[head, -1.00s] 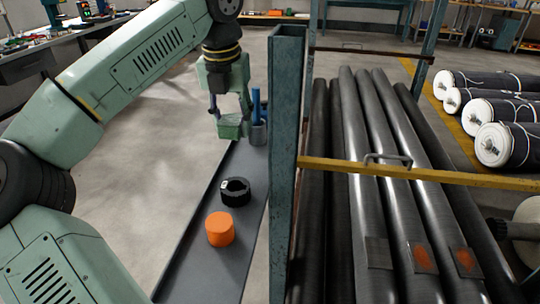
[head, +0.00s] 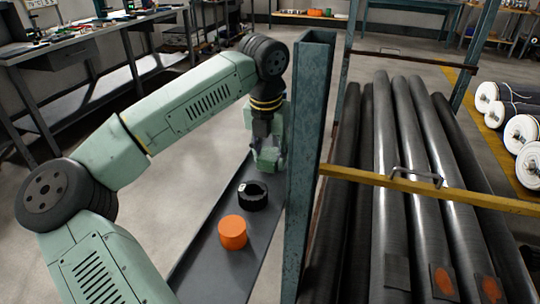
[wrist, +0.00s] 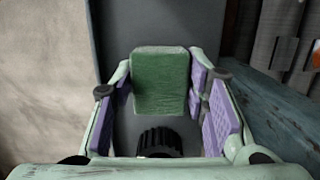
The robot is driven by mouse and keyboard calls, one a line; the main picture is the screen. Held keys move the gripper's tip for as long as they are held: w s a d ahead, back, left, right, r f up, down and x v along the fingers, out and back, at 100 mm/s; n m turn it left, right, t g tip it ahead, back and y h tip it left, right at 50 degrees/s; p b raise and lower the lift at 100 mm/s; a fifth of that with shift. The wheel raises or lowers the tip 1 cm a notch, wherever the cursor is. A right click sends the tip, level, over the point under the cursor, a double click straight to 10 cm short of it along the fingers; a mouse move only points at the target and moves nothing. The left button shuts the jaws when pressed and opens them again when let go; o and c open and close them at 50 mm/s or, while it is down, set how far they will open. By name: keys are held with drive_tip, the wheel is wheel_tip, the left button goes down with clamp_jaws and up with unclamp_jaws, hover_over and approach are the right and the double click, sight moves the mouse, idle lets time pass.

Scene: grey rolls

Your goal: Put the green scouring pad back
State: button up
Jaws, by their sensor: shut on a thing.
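The green scouring pad (wrist: 160,82) is a small block held between the purple-lined fingers of my gripper (wrist: 161,92) in the wrist view. In the head view my gripper (head: 267,160) is low over the far part of a narrow dark grey shelf (head: 207,262), close to the blue-green post. The pad is hard to tell from the pale green fingers there. I cannot tell whether the pad touches the shelf.
A black ring (head: 252,196) and an orange cylinder (head: 232,232) stand on the shelf nearer me. The ring's ridged edge also shows in the wrist view (wrist: 158,139). The blue-green post (head: 308,150) rises beside my gripper. Long dark rolls (head: 397,180) lie right of it.

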sight(267, 157)
drive_tip(key=shift+f, duration=0.45)
drive_tip(key=shift+f, duration=0.2)
drive_tip(key=o, duration=1.1)
drive_tip(key=shift+r, duration=0.1)
wheel_tip(267, 157, up, 12)
drive_tip(key=s, duration=0.1)
drive_tip(key=shift+s+a+b, duration=0.25)
drive_tip(key=shift+s+b, duration=0.05)
drive_tip(key=shift+s, duration=0.05)
